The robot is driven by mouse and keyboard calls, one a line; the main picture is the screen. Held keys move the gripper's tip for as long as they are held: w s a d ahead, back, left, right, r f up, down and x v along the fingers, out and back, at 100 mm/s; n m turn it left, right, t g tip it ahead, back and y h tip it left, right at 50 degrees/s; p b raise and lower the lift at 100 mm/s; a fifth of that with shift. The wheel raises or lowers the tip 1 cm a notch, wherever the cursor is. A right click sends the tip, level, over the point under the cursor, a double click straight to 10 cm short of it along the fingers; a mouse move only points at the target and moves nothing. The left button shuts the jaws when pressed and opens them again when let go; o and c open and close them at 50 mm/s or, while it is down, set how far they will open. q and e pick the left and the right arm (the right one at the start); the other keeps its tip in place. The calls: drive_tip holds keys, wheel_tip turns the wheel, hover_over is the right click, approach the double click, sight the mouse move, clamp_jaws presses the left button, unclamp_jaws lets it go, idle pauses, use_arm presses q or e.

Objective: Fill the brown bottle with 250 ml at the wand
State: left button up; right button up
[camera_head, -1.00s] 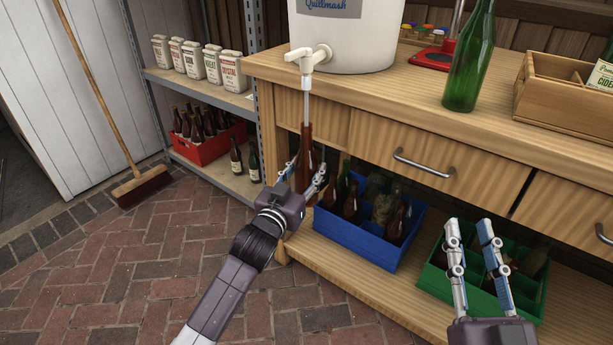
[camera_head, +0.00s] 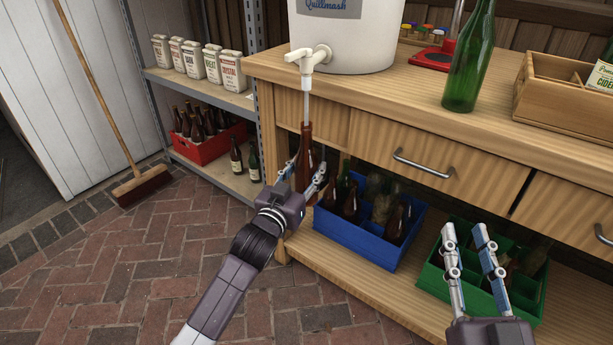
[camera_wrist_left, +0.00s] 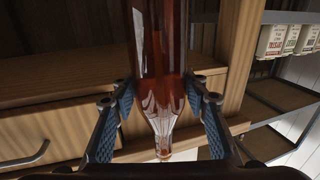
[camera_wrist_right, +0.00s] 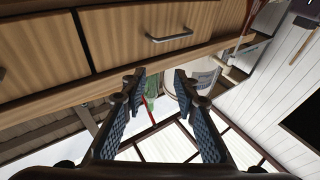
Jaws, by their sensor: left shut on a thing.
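The brown bottle (camera_head: 305,160) is upright under the white bucket's tap (camera_head: 307,58). The wand (camera_head: 307,105) runs down from the tap to the bottle's mouth; its lower end is hidden by the brown glass. My left gripper (camera_head: 303,178) is shut on the bottle, with a finger on each side. The bottle (camera_wrist_left: 164,60) also shows between the pads in the left wrist view, where it appears inverted. I cannot tell the liquid level in it. My right gripper (camera_head: 468,240) is open and empty in front of the lower shelf.
A green bottle (camera_head: 470,75) and a wooden crate (camera_head: 540,95) stand on the counter. Below are a blue crate (camera_head: 350,236) and a green crate (camera_head: 432,278) with bottles. A red crate (camera_head: 205,150) and a broom (camera_head: 141,184) are at left.

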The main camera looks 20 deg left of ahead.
drive_tip(key=shift+w+d+f+g+h+p, duration=0.15)
drive_tip(key=shift+f+g, duration=0.3)
drive_tip(key=shift+f, duration=0.4)
drive_tip(key=shift+w+f+g+h+p, duration=0.15)
drive_tip(key=shift+f+g, duration=0.3)
drive_tip(key=shift+f, duration=0.35)
idle(0.6)
drive_tip(key=shift+d+f+g+h, duration=0.1)
drive_tip(key=shift+f+g+h, duration=0.3)
drive_tip(key=shift+f, duration=0.75)
idle(4.6)
